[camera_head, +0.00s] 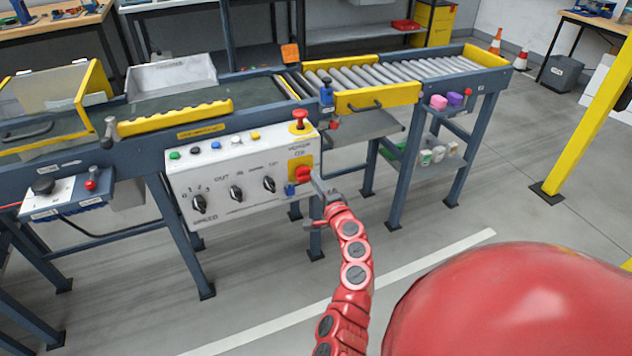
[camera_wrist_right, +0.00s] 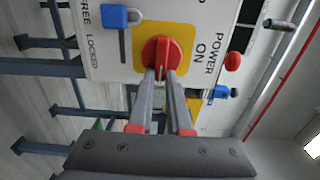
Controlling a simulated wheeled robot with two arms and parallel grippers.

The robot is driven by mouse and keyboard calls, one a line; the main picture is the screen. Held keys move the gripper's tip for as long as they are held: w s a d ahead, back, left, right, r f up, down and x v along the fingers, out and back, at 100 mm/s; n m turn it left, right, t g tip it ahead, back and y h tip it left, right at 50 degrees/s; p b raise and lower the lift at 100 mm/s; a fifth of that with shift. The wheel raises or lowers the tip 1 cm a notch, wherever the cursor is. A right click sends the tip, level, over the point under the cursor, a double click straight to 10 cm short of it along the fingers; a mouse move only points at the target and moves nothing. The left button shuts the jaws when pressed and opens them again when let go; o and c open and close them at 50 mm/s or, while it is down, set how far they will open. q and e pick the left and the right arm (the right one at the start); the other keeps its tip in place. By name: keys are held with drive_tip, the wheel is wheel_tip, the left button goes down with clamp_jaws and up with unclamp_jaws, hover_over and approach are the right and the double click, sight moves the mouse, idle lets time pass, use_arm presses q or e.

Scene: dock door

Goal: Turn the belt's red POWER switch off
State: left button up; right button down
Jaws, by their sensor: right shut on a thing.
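The red POWER switch (camera_head: 302,174) is a rotary knob on a yellow plate at the right end of the white control panel (camera_head: 225,190). In the right wrist view the red knob (camera_wrist_right: 158,52) shows up close, with the words POWER and ON printed beside it. The OFF mark is not readable there. My right gripper (camera_head: 314,184) reaches the knob from the front. In the wrist view its fingers (camera_wrist_right: 164,76) are closed on the knob's raised grip. My left gripper is not in view.
A blue slider (camera_wrist_right: 120,17) marked FREE and LOCKED sits beside the switch. A red mushroom button (camera_head: 299,119) stands on top of the panel. Black dials (camera_head: 235,192) are to the left. The roller conveyor (camera_head: 400,72) runs behind. Floor in front is open.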

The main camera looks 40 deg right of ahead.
drive_tip(key=c, duration=0.9)
unclamp_jaws()
drive_tip(key=shift+o, duration=0.2)
drive_tip(key=shift+s, duration=0.1)
drive_tip(key=v, duration=1.7)
drive_tip(key=shift+a, duration=0.15)
